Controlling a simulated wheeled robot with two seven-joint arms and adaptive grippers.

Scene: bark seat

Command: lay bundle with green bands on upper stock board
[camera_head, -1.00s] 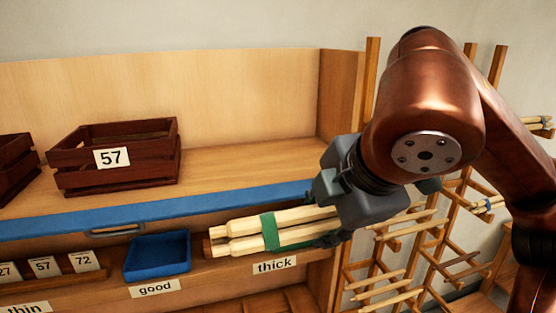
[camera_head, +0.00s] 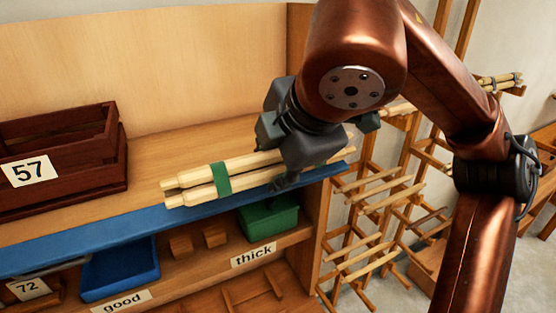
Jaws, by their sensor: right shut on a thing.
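The bundle with green bands (camera_head: 200,178) is a set of pale wooden sticks; one green band (camera_head: 221,180) shows near its left part. My right gripper (camera_head: 285,170) is shut on the bundle's right part, which it partly hides. The bundle lies roughly level, in front of and over the blue front edge of the upper stock board (camera_head: 205,138). I cannot tell whether it touches the board. My left gripper is not in view.
A dark red crate labelled 57 (camera_head: 28,171) stands on the board at left. Below are a blue tray (camera_head: 120,270), small wooden blocks (camera_head: 181,246) and a green tray (camera_head: 268,220). A wooden rack (camera_head: 375,220) stands at right. The board's middle is clear.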

